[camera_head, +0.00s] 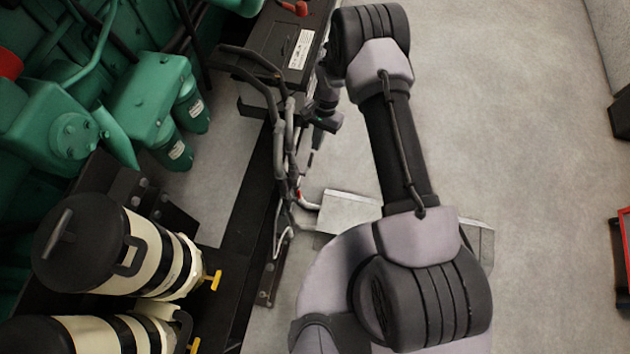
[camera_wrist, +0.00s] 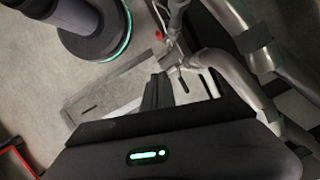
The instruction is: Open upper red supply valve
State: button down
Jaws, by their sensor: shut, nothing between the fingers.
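A small red part (camera_head: 299,192) shows on the pipes beside the dark frame rail in the head view. A small red part (camera_wrist: 158,35) also shows near the pipes in the wrist view. It looks like a valve handle, but it is too small to tell its position or whether it is the upper one. My gripper (camera_head: 313,158) hangs close to the pipes, above the red part in the picture. In the wrist view my gripper's dark fingers (camera_wrist: 154,90) are together, with nothing seen between them, beside the grey pipes and apart from the red part.
Grey pipes (camera_head: 282,150) run along the dark rail (camera_head: 243,240). The green engine (camera_head: 60,130) fills the left. A black box (camera_head: 280,40) stands above. Floor on the right is mostly clear.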

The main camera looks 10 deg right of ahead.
jog(key=s+a+f+b, duration=0.3)
jog(key=f, duration=0.6)
jog(key=s+a+f+n+b, duration=0.1)
jog(key=s+a+f+b, duration=0.2)
jog(key=f, duration=0.5)
jog(key=shift+s+f+t+h, duration=0.15)
jog(key=shift+f+t+h, duration=0.15)
jog(key=shift+f+h, duration=0.1)
jog(key=shift+s, duration=0.1)
jog(key=shift+s+a, duration=0.25)
jog(key=shift+s, duration=0.15)
